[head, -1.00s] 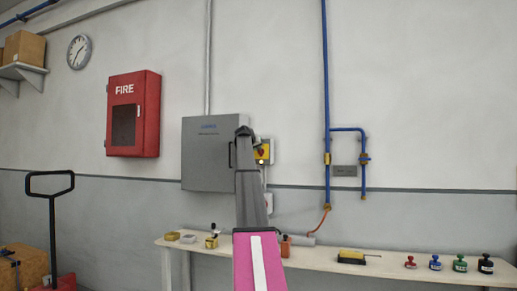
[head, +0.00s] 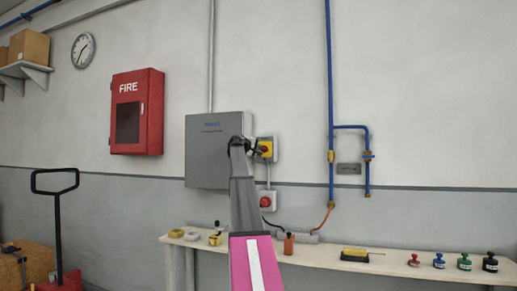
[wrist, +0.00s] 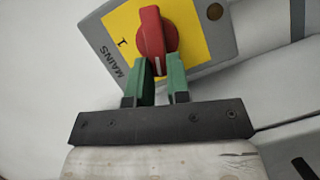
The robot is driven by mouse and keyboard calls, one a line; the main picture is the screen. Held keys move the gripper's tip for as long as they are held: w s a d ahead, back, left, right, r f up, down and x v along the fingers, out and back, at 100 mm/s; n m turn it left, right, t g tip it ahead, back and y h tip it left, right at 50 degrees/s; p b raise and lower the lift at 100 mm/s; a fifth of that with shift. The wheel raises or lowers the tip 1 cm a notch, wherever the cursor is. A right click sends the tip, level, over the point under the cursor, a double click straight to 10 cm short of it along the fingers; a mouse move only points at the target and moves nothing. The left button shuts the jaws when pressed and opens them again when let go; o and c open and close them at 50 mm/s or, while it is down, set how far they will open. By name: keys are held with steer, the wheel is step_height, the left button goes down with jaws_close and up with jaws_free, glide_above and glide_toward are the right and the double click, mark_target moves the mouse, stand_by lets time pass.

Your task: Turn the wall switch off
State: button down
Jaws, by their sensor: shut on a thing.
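The wall switch is a grey box with a yellow plate and a red rotary knob (wrist: 153,32). It is also in the head view (head: 267,147), just right of the grey cabinet. "MAINS" and an "I" mark are printed left of the knob in the wrist view. The knob's bar stands nearly upright there, with a pale mark at its lower end. My gripper (wrist: 160,72) has its green fingers on either side of the knob's lower end, shut on it. In the head view my gripper (head: 251,146) partly hides the switch's left side.
The grey cabinet (head: 208,155) is left of the switch. Below the switch is a second red knob on a box (head: 266,201). A long bench (head: 330,258) with small items runs beneath. Blue pipes (head: 331,100) rise to the right. A red fire box (head: 137,112) hangs to the left.

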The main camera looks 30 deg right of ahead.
steer(key=shift+f+n+h, duration=0.25)
steer(key=shift+n+h, duration=0.1)
steer(key=shift+n, duration=0.3)
steer(key=shift+f+n+h, duration=0.2)
steer(key=shift+n+h, duration=0.15)
steer(key=shift+n, duration=0.3)
steer(key=c, duration=1.1)
jaws_free()
steer(key=shift+a, duration=0.1)
steer(key=v, duration=1)
steer(key=shift+s+a, duration=0.15)
steer(key=shift+a, duration=0.2)
steer(key=shift+f, duration=0.15)
